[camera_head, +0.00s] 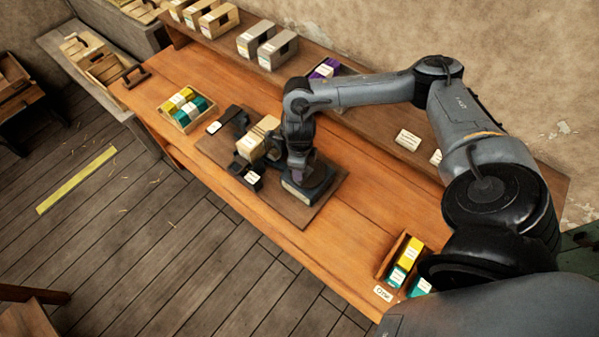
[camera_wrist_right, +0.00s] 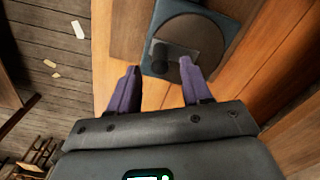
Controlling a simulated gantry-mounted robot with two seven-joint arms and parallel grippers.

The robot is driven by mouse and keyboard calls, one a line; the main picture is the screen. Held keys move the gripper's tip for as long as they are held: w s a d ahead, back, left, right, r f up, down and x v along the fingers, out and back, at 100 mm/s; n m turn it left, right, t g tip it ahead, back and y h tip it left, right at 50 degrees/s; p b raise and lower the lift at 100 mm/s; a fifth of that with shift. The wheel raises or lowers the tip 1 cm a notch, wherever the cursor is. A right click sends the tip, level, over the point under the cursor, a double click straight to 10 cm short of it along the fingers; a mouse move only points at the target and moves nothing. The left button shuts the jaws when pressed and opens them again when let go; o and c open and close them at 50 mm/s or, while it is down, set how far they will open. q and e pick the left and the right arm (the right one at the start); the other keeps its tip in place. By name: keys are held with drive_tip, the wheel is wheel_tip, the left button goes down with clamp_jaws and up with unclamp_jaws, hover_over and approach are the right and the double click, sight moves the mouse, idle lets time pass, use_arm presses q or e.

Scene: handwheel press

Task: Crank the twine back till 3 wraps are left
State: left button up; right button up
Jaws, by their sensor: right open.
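The handwheel unit (camera_head: 300,190), a dark blue-grey box with a pale label, sits on the right end of a brown board on the bench. My right gripper (camera_head: 306,168) points down over this unit. In the wrist view its purple fingers (camera_wrist_right: 159,68) are apart, with the knob showing between and beyond the tips; contact cannot be told. A tan block (camera_head: 256,139) sits among black fittings left of my wrist. No twine or wraps can be made out. My left gripper is out of view.
A tray of yellow and teal boxes (camera_head: 174,118) stands left of the board, and another box (camera_head: 383,265) of them at the bench's right front. Cartons (camera_head: 266,47) line the back shelf. The bench front (camera_head: 262,228) is clear.

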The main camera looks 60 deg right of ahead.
wheel_tip(320, 180, up, 4)
drive_tip(key=shift+r+p, duration=0.15)
drive_tip(key=shift+p, duration=0.4)
drive_tip(key=shift+r, duration=0.45)
